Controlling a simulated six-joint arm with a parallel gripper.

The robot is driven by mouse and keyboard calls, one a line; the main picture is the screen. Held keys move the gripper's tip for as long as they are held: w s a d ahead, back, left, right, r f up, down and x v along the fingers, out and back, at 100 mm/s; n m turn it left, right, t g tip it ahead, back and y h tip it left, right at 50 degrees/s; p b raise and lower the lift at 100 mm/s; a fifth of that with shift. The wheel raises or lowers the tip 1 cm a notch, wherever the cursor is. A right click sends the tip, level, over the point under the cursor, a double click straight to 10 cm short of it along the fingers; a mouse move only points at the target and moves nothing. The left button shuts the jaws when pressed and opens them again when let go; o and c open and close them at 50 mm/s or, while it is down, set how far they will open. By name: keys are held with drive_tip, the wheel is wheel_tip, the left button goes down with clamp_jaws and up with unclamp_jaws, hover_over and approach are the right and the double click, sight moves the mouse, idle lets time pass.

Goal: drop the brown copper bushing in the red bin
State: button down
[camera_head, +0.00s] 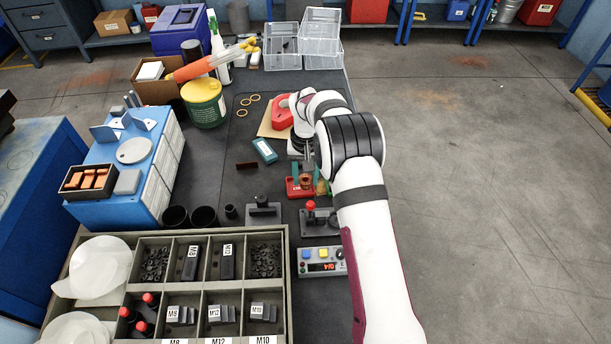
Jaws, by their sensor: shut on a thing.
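My gripper (306,175) points down near the middle of the bench, with a teal finger on each side. It is shut on the small brown copper bushing (306,182), which shows between the fingertips. A low red piece (292,191), which looks like the red bin, lies directly behind and below the bushing. The fingers and bushing cover part of it. I cannot tell whether the bushing is above its rim or inside it.
A teal box (265,151) and a dark brown block (246,166) lie left of my gripper. A red-knobbed fixture (316,216) and a control box (322,262) stand in front. A red object (281,116) sits behind. A divided parts tray (286,300) fills the front left.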

drive_tip(key=shift+f, duration=0.9)
drive_tip(key=shift+c, duration=1.6)
unclamp_jaws()
wheel_tip(320, 180, up, 16)
drive_tip(key=shift+f, duration=0.1)
